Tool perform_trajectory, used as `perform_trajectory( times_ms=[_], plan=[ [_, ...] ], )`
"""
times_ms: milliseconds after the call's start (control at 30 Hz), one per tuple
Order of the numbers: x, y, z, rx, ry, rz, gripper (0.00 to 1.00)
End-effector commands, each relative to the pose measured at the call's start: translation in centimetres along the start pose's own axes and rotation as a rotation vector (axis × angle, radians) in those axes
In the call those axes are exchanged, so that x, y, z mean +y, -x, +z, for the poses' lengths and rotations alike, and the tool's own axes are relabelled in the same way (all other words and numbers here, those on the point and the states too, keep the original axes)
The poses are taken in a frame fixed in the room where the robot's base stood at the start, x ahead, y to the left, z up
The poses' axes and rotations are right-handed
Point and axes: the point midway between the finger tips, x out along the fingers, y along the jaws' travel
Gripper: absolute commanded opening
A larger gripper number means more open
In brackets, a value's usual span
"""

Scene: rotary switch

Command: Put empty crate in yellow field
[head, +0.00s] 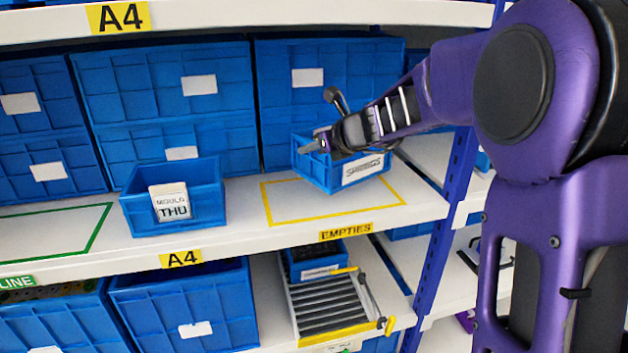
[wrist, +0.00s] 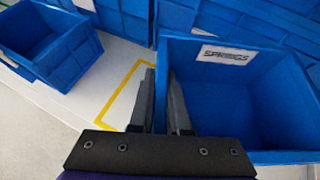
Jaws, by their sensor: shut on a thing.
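A small blue crate (head: 343,170) with a white springs label hangs from my gripper (head: 330,142) in the head view. It is tilted and appears to be just above the yellow outlined field (head: 330,212), over its back part. In the wrist view the crate (wrist: 245,95) looks empty inside, and my gripper (wrist: 162,80) is shut on its left wall, one finger on each side. The yellow outline (wrist: 125,92) shows to the left of the crate. The field's front edge carries an "EMPTIES" tag (head: 346,231).
Another blue crate (head: 172,196), labelled "THU", stands on the same shelf left of the yellow field. A green outlined field (head: 62,225) lies farther left. Large blue boxes (head: 165,92) line the back. A blue shelf post (head: 452,190) stands at right. The upper shelf edge (head: 230,18) is overhead.

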Motion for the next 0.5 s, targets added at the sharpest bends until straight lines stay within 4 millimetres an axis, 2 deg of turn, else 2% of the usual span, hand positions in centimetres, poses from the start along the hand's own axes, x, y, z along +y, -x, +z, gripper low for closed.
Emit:
perform_trajectory(
  times_ms=[300,500],
  plan=[
    [-0.1,-2.2,-4.0,-0.001,-0.001,-0.001,0.00],
    [-0.1,-2.7,-4.8,-0.003,0.003,-0.002,0.00]
  ],
)
